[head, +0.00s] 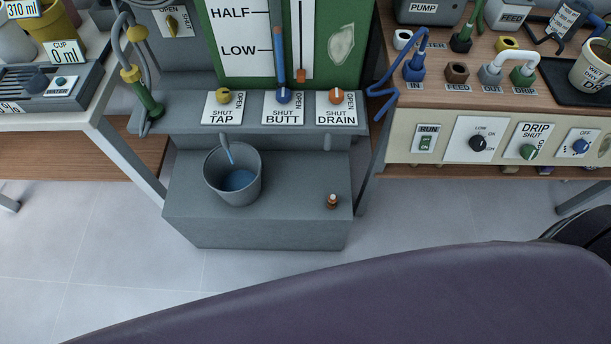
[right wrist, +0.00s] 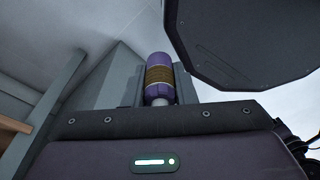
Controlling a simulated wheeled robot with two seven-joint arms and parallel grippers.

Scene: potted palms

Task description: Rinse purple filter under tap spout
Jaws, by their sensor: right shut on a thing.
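The purple filter (right wrist: 158,88), a small upright cylinder with a brown mesh band and a pale lower end, shows in the right wrist view. My right gripper (right wrist: 159,72) is shut on it; its grey fingers are partly hidden beside it. In the head view the yellow tap knob (head: 223,97) sits above its SHUT/OPEN TAP label. Neither gripper nor the filter shows in the head view.
The bucket stands on a grey step (head: 290,209) with a small brown-orange item (head: 332,201) at its right. A side table (head: 92,112) stands left and a control bench (head: 488,106) right. The tiled floor in front is clear. My own dark body crosses the foreground.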

